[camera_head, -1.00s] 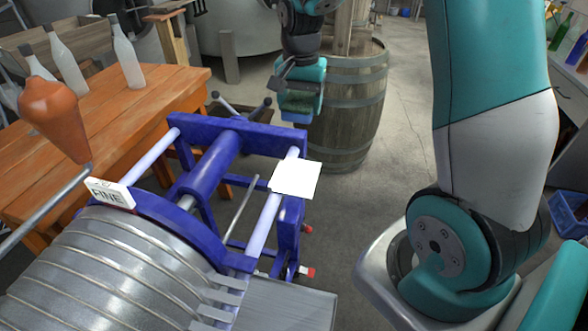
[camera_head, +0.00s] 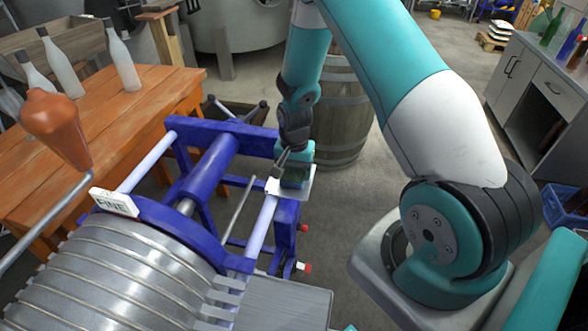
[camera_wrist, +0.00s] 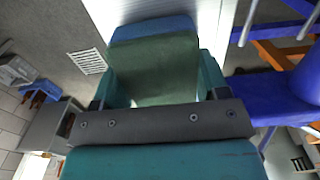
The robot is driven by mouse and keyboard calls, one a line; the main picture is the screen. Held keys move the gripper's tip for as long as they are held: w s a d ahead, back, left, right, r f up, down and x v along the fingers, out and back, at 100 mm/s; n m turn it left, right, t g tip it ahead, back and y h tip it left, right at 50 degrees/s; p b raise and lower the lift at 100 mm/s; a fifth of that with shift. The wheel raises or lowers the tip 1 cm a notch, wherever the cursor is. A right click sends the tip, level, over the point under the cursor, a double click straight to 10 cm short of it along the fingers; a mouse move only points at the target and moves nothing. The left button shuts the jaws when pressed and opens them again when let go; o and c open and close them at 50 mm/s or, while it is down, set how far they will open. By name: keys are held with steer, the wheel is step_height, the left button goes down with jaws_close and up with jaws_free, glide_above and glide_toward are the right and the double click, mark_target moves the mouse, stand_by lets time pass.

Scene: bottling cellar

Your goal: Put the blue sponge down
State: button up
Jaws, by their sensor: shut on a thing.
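My gripper (camera_head: 293,168) is shut on the blue sponge, pointing down over the white square plate (camera_head: 273,187). In the wrist view the sponge (camera_wrist: 152,28) shows a blue far end and a dull green face, held between the two teal fingers (camera_wrist: 158,85). In the head view a dark part of the sponge (camera_head: 293,181) shows below the fingers and hides part of the plate. I cannot tell whether the sponge touches the plate.
The plate sits at the right side of a blue-framed machine with a ribbed metal drum (camera_head: 120,270) and a "FINE" sign (camera_head: 115,202). An orange wooden table (camera_head: 110,125) with several bottles is at left. A barrel (camera_head: 340,115) stands behind my gripper.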

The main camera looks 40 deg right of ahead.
steer(key=shift+f, duration=0.3)
steer(key=shift+f, duration=0.15)
steer(key=o, duration=0.8)
